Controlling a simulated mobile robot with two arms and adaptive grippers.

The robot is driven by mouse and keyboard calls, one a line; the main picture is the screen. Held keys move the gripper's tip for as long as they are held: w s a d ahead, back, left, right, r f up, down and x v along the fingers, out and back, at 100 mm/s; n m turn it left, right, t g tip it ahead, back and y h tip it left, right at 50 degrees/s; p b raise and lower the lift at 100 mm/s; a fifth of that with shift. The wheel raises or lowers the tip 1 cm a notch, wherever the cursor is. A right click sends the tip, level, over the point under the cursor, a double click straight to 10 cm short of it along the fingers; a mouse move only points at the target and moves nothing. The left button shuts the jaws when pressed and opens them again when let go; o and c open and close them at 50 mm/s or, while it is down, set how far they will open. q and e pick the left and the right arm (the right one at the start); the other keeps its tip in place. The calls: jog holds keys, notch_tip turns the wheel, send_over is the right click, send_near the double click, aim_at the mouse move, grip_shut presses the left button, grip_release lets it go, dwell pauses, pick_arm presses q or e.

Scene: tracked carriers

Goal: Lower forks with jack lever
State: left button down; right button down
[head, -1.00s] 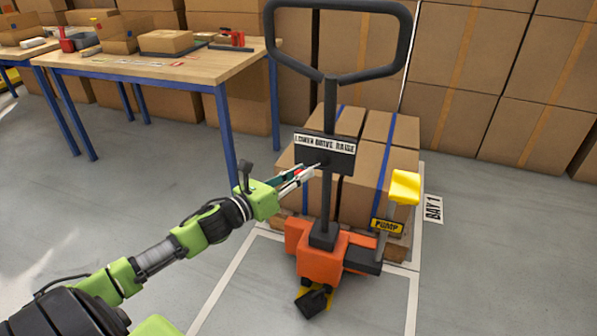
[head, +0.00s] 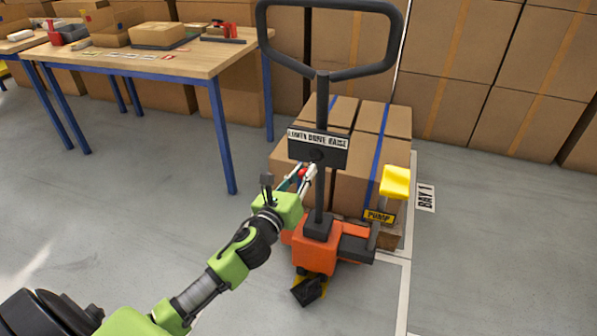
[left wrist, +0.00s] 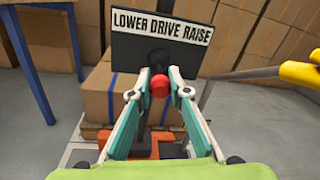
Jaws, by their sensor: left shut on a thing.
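The orange pallet jack (head: 330,246) stands upright with its black loop handle (head: 329,74) at the top. A black plate (head: 319,149) on its mast reads "LOWER DRIVE RAISE"; the plate also shows in the left wrist view (left wrist: 162,50). A jack lever with a red knob (left wrist: 159,86) sits at the plate's lower middle. My left gripper (head: 306,172) is shut on the red knob, which shows between its fingertips in the left wrist view (left wrist: 159,82). The forks are hidden under the load. My right gripper is not in view.
Boxes (head: 362,155) with blue straps stand on a pallet behind the mast. A yellow pedal (head: 395,182) marked PUMP is at the jack's right. A wooden table (head: 160,58) is at the back left. Stacked cartons line the back. The floor at front right is clear.

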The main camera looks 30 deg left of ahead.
pick_arm(q)
jog(key=shift+d+h, duration=0.3)
jog(key=shift+d, duration=0.25)
jog(key=c, duration=1.9)
grip_release()
jog(key=shift+d, duration=0.1)
jog(key=shift+w, duration=0.1)
jog(key=shift+s+f, duration=0.1)
jog(key=shift+s, duration=0.5)
jog(key=s, duration=1.1)
jog(key=shift+d, duration=0.2)
jog(key=shift+w, duration=0.1)
